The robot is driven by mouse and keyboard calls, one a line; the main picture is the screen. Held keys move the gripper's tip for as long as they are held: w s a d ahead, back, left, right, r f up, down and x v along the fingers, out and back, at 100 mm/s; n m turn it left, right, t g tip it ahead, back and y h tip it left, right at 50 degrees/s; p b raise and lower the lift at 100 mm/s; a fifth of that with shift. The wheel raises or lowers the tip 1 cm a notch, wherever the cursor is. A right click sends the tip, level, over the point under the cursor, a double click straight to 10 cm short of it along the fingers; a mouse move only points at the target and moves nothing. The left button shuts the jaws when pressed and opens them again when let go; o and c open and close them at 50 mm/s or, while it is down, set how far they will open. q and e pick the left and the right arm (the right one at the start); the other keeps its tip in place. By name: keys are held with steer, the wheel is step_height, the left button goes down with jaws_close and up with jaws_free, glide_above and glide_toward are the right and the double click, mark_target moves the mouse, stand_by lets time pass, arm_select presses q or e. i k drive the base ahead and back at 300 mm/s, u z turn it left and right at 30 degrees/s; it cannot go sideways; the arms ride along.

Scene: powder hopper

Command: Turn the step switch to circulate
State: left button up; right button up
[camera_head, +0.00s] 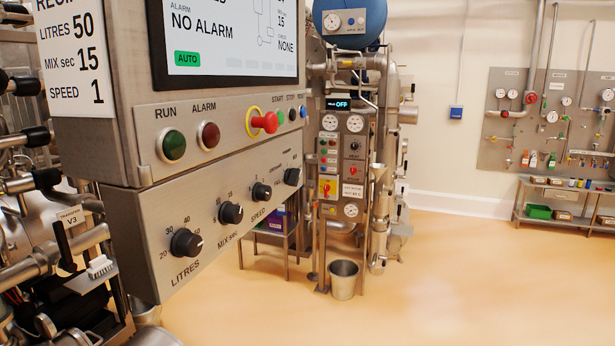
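No label that I can read clearly says step or circulate, so I cannot tell for sure which knob is the step switch. A skid (330,205) at the back centre has a black knob (354,146) and a red knob (353,170) on its grey panel, with a small display (338,104) reading OFF above. The near cabinet has a black knob (292,176) at the right end of its lower panel; its labels are too small to read. Neither of my grippers shows in this view.
The near cabinet (130,230) fills the left, with LITRES, MIX sec and SPEED knobs and a red stop button (266,122). A steel bucket (343,279) stands before the skid. A low bench (565,206) stands at the right wall. The floor (460,285) between is clear.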

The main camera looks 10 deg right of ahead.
mark_target(291, 177)
steer(key=i, duration=0.95)
steer(key=u, duration=0.05)
